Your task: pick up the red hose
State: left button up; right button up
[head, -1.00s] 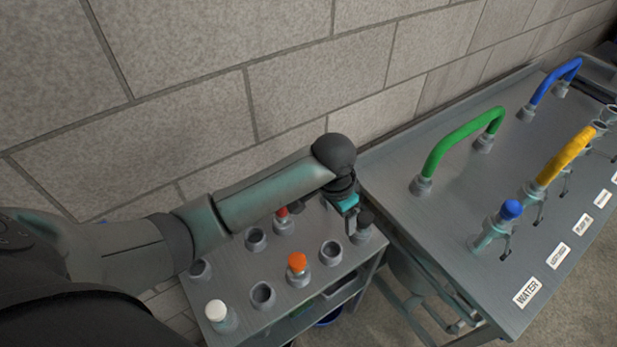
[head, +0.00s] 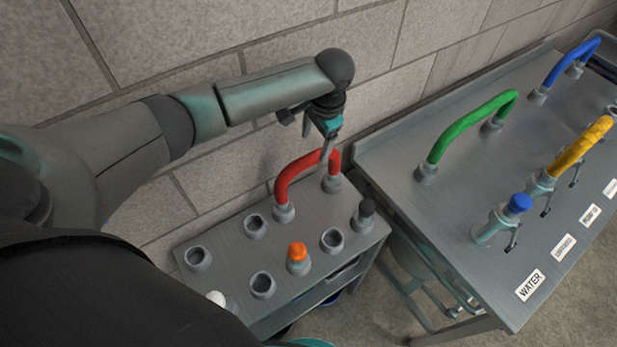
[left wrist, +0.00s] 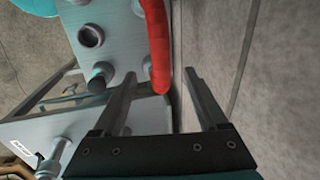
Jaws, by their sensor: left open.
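The red hose (head: 303,165) is an arch on the small grey cart (head: 222,283), its two ends in sockets near the wall side. In the left wrist view the red hose (left wrist: 158,45) comes down from the top edge, its near part a little beyond and between the finger tips. My left gripper (head: 328,150) is open, just above and at the right part of the hose arch. It also shows in the left wrist view (left wrist: 158,82), with both fingers apart and nothing held. My right gripper is not in view.
The cart also bears an orange-capped plug (head: 298,258), a black-capped plug (head: 364,214), a white-capped plug (head: 216,298) and empty sockets. A larger bench (head: 400,195) with green (head: 470,125), yellow (head: 578,148) and blue hoses stands close at right. The block wall runs behind.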

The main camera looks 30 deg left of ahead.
aim_at(310, 157)
pick_arm(q)
jog(key=shift+s+b+x, duration=0.2)
jog(key=shift+b+x, duration=0.2)
jog(key=shift+x, duration=3.15)
jog(key=shift+a, duration=0.2)
jog(key=shift+r, duration=0.15)
grip_shut()
